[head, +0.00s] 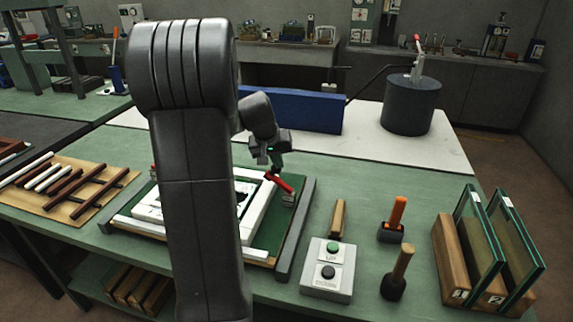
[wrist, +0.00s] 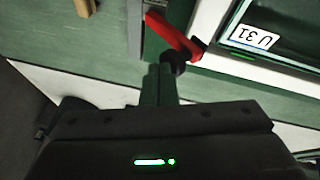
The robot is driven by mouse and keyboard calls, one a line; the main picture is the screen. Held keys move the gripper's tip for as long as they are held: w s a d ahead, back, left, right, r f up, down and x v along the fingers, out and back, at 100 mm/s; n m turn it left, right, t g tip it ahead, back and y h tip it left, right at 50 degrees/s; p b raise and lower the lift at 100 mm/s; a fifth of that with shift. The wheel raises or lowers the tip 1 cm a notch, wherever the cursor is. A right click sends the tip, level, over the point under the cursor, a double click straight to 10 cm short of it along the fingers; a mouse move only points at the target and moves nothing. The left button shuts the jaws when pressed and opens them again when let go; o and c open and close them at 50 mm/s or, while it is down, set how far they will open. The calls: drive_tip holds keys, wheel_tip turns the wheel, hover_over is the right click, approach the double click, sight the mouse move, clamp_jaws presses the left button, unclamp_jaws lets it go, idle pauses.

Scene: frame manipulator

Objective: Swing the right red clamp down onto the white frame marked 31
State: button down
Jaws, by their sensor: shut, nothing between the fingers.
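The right red clamp (head: 280,183) sits at the right side of the white frame (head: 256,222), above its grey base. In the head view its red arm slopes up to the left, its raised end just under my gripper (head: 276,166). In the wrist view the red clamp (wrist: 170,34) runs diagonally to a dark tip beside the white frame (wrist: 208,22), whose label reads 31. My gripper (wrist: 158,72) is shut and empty, its fingertips close to the dark tip; I cannot tell whether they touch. My arm hides much of the frame in the head view.
A button box (head: 327,270), a wooden-handled tool (head: 397,272), an orange-handled tool (head: 392,220) and glass panes in a wooden rack (head: 455,265) stand to the right. A blue block (head: 300,110) lies behind. A board with sticks (head: 65,190) lies left.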

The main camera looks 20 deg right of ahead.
sight(267, 178)
drive_tip(key=w+a+f+g+h+b, duration=0.1)
drive_tip(key=b, duration=0.1)
drive_tip(key=w+a+f+g+h+b, duration=0.1)
drive_tip(key=a, duration=0.1)
drive_tip(key=shift+w+f+n+h+b, duration=0.1)
drive_tip(key=shift+f+n+h+b, duration=0.1)
drive_tip(key=shift+n+h+b, duration=0.2)
drive_tip(key=shift+w+a+f+n+g+h+b, duration=0.3)
drive_tip(key=shift+w+a+f+g+h+b, duration=0.4)
drive_tip(key=shift+h+b, duration=0.45)
drive_tip(key=shift+w+a+f+b, duration=0.1)
drive_tip(key=shift+a+f+b, duration=0.3)
drive_tip(key=shift+b, duration=0.05)
drive_tip(key=shift+f, duration=0.15)
drive_tip(key=w+p+v, duration=0.1)
drive_tip(key=v, duration=1.1)
